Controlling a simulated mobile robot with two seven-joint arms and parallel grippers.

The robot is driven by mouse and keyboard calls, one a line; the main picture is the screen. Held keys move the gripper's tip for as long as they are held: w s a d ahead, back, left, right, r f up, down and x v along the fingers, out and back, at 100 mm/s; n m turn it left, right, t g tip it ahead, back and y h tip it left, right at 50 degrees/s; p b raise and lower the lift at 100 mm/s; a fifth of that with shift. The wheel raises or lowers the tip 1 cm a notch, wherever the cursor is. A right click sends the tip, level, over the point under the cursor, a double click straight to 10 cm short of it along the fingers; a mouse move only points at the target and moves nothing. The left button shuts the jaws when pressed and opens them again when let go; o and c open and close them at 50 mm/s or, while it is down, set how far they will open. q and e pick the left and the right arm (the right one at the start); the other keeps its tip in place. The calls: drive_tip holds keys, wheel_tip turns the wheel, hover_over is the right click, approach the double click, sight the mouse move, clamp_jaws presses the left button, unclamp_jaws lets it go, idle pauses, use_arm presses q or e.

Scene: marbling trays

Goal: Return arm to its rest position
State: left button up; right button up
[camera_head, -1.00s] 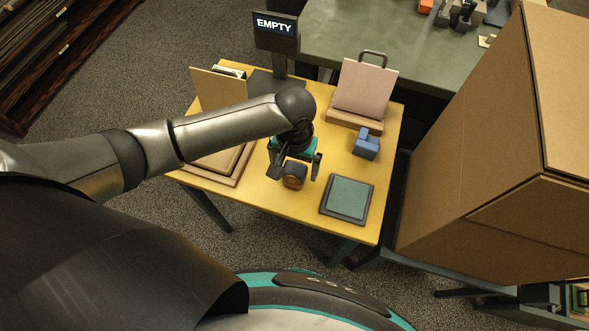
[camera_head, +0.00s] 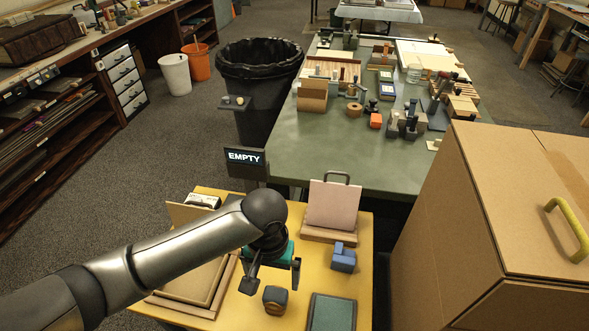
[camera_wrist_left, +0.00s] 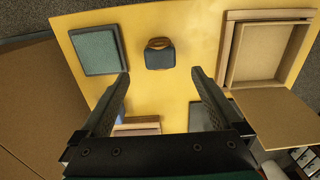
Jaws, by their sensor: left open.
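My left gripper (camera_head: 271,279) is over the yellow table (camera_head: 232,310), its two fingers spread with nothing between them. A small wooden block with a dark grey face (camera_head: 275,300) stands on the table just below and in front of the fingertips. In the left wrist view the block (camera_wrist_left: 160,57) lies beyond the open fingers (camera_wrist_left: 160,75), apart from both. My left arm reaches in from the lower left. My right gripper is not in view.
The table also holds a dark-rimmed green pad (camera_head: 332,313), a blue block (camera_head: 343,258), a pink panel (camera_head: 332,206) in a wooden stand and a wooden tray (camera_head: 226,290). An "EMPTY" sign (camera_head: 245,158) stands behind. A large cardboard box (camera_head: 470,230) is close on the right.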

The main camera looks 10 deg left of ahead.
use_arm(q)
drive_tip(key=s+d+r+m+t+h, duration=0.1)
drive_tip(key=s+d+m+t+h, duration=0.15)
drive_tip(key=s+d, duration=0.3)
drive_tip(key=s+a+t+y, duration=0.1)
drive_tip(key=s+a, duration=0.3)
drive_tip(key=a, duration=0.2)
drive_tip(key=s+a+y, duration=0.1)
drive_tip(key=s+a, duration=0.2)
drive_tip(key=a, duration=0.3)
wheel_tip(320, 180, down, 22)
drive_tip(key=s+g+b, duration=0.1)
drive_tip(key=s, duration=0.1)
drive_tip(key=s+a+f+g+b, duration=0.1)
drive_tip(key=s+a+f, duration=0.1)
drive_tip(key=s+f, duration=1.3)
drive_tip(key=shift+a+f, duration=0.15)
drive_tip(key=shift+a, duration=0.1)
drive_tip(key=shift+n+g+y, duration=0.25)
